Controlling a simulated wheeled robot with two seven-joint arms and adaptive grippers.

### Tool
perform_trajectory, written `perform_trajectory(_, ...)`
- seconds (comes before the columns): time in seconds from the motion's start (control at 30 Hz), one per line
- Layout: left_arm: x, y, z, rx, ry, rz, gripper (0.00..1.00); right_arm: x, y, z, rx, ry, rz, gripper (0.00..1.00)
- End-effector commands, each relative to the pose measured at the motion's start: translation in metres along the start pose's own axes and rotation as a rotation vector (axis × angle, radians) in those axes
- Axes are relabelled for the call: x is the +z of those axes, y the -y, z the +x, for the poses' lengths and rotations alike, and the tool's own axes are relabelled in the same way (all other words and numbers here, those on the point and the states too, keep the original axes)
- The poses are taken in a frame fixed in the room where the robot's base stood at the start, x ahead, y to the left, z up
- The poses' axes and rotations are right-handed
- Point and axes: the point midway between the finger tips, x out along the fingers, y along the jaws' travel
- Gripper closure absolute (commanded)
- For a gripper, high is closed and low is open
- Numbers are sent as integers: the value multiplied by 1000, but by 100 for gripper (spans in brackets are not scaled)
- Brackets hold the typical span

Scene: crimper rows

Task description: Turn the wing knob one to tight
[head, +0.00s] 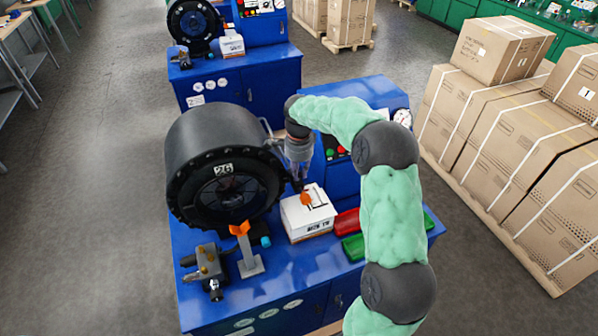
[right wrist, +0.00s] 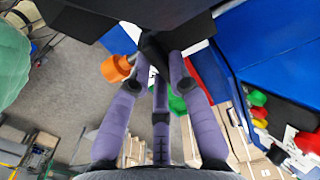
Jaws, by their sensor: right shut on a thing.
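My right gripper (head: 299,183) is beside the right front of the black drum marked 26 (head: 222,165), above a white box. In the right wrist view its purple fingers (right wrist: 162,62) are closed on a dark piece (right wrist: 152,44). I cannot tell whether this dark piece is the wing knob. Another orange, wing-shaped piece (head: 240,229) tops a grey stand in front of the drum. My left gripper is out of view.
The white box (head: 308,215) stands on the blue bench (head: 315,262), close under my gripper. Red (head: 347,222) and green (head: 354,246) pieces lie right of it. A grey fitting (head: 208,268) is at the front left.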

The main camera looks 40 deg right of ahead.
Motion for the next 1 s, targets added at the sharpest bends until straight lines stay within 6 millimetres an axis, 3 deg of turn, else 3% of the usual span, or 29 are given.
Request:
perform_trajectory(0.4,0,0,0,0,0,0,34,-1,1,-1,-3,-1,9,100)
perform_trajectory(0.43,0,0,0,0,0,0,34,-1,1,-1,-3,-1,9,75)
perform_trajectory(0.5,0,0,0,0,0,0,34,-1,1,-1,-3,-1,9,56)
perform_trajectory(0.83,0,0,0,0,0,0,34,0,0,-1,-1,0,7,56)
perform_trajectory(1.0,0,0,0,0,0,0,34,0,1,-14,-5,0,7,56)
